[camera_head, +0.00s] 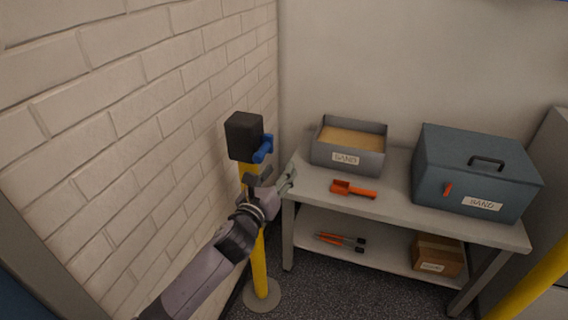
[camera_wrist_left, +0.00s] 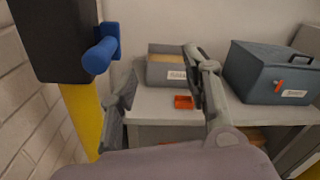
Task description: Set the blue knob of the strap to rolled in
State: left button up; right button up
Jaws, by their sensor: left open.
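The blue knob (camera_head: 263,149) sticks out from the right side of a black strap housing (camera_head: 243,136) on top of a yellow post (camera_head: 260,262). In the left wrist view the knob (camera_wrist_left: 101,54) shows large at the upper left, beside the black housing (camera_wrist_left: 55,38). My left gripper (camera_head: 279,178) is open and empty, just below and to the right of the knob, apart from it. Its two fingers frame the bench in the left wrist view (camera_wrist_left: 160,95). No drawn-out strap is visible. My right gripper is not in view.
A grey bench (camera_head: 400,205) stands to the right with an open sand tray (camera_head: 346,159), an orange scoop (camera_head: 353,190) and a closed blue-grey sand box (camera_head: 475,185). A white brick wall (camera_head: 130,120) runs close on the left. Another yellow post (camera_head: 535,280) stands at the lower right.

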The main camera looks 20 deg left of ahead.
pick_arm(q)
jog(key=s, duration=0.7)
jog(key=shift+s+a, duration=0.3)
jog(key=shift+s, duration=0.1)
jog(key=s+a+f+n+g+y+p, duration=0.1)
jog(key=s+a+f+n+g, duration=0.3)
jog(key=f, duration=0.8)
jog(key=s+d+f+n+g, duration=0.15)
jog(key=f+n, duration=0.45)
jog(key=f, duration=0.6)
jog(key=s+a+f+n+g+y+p, duration=0.1)
jog(key=s+a+f+n+g, duration=0.25)
jog(key=f, duration=0.85)
jog(key=s+d+f+n+g, duration=0.1)
jog(key=s+f+n+g, duration=0.3)
jog(key=s+f+n, duration=1)
jog(key=s+d+f+n+g, duration=0.1)
jog(key=s+f, duration=0.3)
jog(key=s, duration=0.8)
jog(key=s+d+f+n+g, duration=0.1)
jog(key=s+f, duration=0.4)
jog(key=s, duration=0.7)
jog(key=shift+s+n+g+h+p, duration=0.2)
jog(key=shift+n+g+h+p, duration=0.2)
jog(key=shift+n+g, duration=0.45)
